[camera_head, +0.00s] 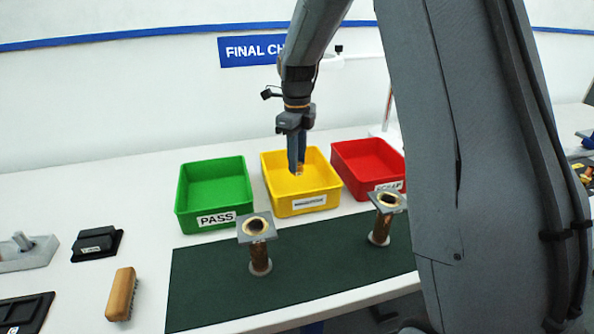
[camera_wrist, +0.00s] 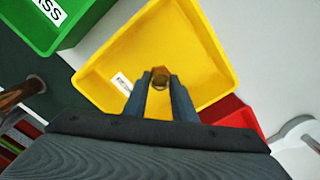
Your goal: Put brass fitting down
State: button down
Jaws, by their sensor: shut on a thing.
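My gripper (camera_head: 298,168) points down over the yellow bin (camera_head: 310,207), which has a white label on its front. In the wrist view, my gripper (camera_wrist: 160,82) is shut on the brass fitting (camera_wrist: 160,73), a small brown-gold piece between the fingertips. The yellow bin (camera_wrist: 208,62) lies beneath it and looks empty. In the head view only a small bit of the brass fitting (camera_head: 300,169) shows at the fingertips. I cannot tell whether the fitting touches the bin floor.
A green PASS bin (camera_head: 238,205) stands to the left and a red SCRAP bin (camera_head: 388,187) to the right. Two flanged pipe pieces stand on the dark green mat (camera_head: 210,289), one left (camera_head: 260,250) and one right (camera_head: 381,222). A wooden brush (camera_head: 121,294) lies at the front left.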

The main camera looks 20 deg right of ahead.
jog(key=shift+f+p, duration=0.55)
jog(key=shift+f, duration=1.65)
jog(key=shift+f, duration=0.1)
jog(key=c, duration=1.5)
grip_release()
jog(key=shift+o, duration=0.2)
notch_tip(320, 180, up, 12)
jog(key=b, duration=0.3)
